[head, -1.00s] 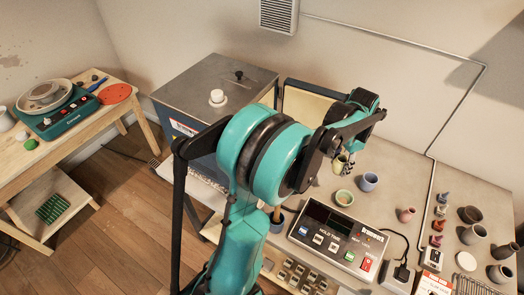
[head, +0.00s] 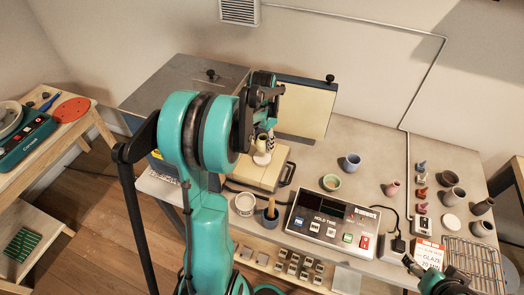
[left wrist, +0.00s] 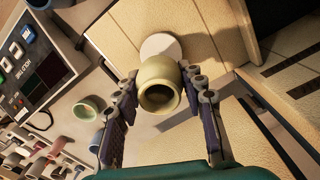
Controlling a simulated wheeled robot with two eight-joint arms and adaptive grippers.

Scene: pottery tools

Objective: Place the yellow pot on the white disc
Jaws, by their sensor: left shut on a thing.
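The yellow pot (head: 261,144) is held in my left gripper (head: 264,132), whose fingers close on it from both sides. In the left wrist view the pot (left wrist: 160,82) sits between the two fingers (left wrist: 161,100), its dark open mouth facing the camera. The white disc (head: 262,159) lies on a cream block, just below the pot in the head view. In the left wrist view the disc (left wrist: 161,46) shows beyond the pot, partly covered by it. I cannot tell whether they touch. Part of my right gripper (head: 428,268) shows at the bottom right; its jaw opening is unclear.
The cream block (head: 245,175) has a dark handle, and a cream panel (head: 310,110) stands behind. To the right are a green bowl (head: 331,183), a blue cup (head: 352,163) and a control box (head: 331,220). A white tub (head: 245,204) is in front.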

